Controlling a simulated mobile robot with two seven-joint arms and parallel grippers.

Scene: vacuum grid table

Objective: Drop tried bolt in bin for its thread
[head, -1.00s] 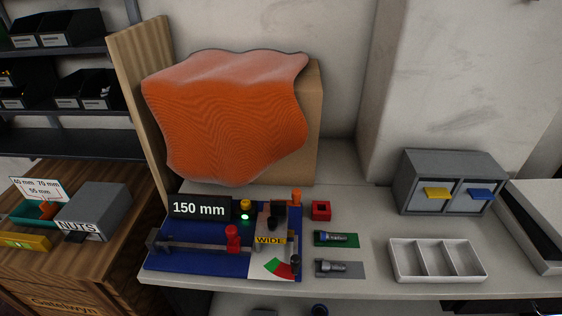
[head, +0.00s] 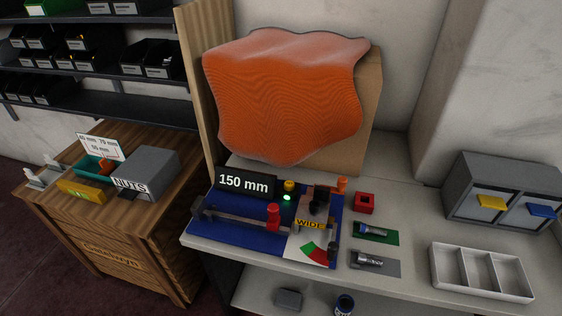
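Neither gripper shows in the head view. One bolt-like metal piece (head: 372,230) lies on a green pad (head: 390,238) to the right of the blue fixture. A second one (head: 368,259) lies on a grey pad (head: 388,269) just in front of it. A white tray (head: 436,268) with three empty compartments stands at the right. A grey cabinet (head: 470,170) behind it has a yellow flap (head: 491,202) and a blue flap (head: 542,211). I cannot tell the thread of either piece.
A blue fixture (head: 240,235) carries a "150 mm" display (head: 243,182), a lit green lamp and a "WIDE" label. A red block (head: 364,203) sits beside it. An orange-covered panel (head: 285,95) stands behind. A wooden crate (head: 120,262) with a "NUTS" box (head: 150,173) is left.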

